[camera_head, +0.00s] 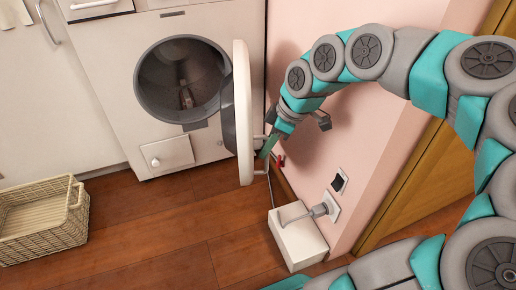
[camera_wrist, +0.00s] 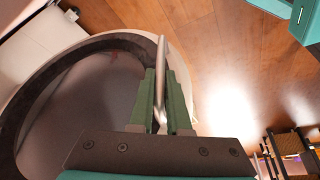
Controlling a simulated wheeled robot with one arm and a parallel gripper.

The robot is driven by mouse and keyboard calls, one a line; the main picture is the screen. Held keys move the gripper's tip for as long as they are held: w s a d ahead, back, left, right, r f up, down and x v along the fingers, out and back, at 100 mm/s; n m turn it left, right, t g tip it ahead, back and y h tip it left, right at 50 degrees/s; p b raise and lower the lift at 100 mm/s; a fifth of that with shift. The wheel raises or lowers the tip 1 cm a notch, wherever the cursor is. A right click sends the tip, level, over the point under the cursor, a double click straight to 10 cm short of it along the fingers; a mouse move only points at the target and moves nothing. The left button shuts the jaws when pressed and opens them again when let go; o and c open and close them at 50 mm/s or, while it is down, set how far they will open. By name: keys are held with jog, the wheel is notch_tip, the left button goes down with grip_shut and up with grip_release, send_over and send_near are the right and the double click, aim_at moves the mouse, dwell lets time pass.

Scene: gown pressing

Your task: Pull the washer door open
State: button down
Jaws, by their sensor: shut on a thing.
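The white washer (camera_head: 110,70) stands at the upper left of the head view, with its round drum opening (camera_head: 160,85) uncovered. Its round door (camera_head: 243,105) is swung out to the right and shows nearly edge-on. My gripper (camera_head: 267,147) is at the right side of the door, low on it. In the wrist view, the green fingers of my gripper (camera_wrist: 163,105) are shut on the thin pale door handle (camera_wrist: 162,65). The round door with its dark ring (camera_wrist: 45,85) fills the left of that view. The fingers partly hide the handle.
A pink wall (camera_head: 375,130) is close on the right of the door and arm. A white box (camera_head: 298,240) with a cable to a wall socket (camera_head: 333,205) sits on the floor below my gripper. A wicker basket (camera_head: 45,222) is at left. The wooden floor (camera_head: 160,225) between is clear.

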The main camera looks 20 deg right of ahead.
jog(key=shift+d, duration=0.1)
dwell(0.3)
jog(key=c, duration=0.9)
grip_release()
jog(key=shift+r, duration=0.45)
notch_tip(320, 180, up, 3)
jog(key=shift+p, duration=0.5)
jog(key=s, duration=0.5)
jog(key=s+a, duration=0.1)
jog(key=s, duration=0.4)
jog(key=s+a+r+b, duration=0.1)
jog(key=s, duration=0.5)
jog(key=shift+a, duration=0.1)
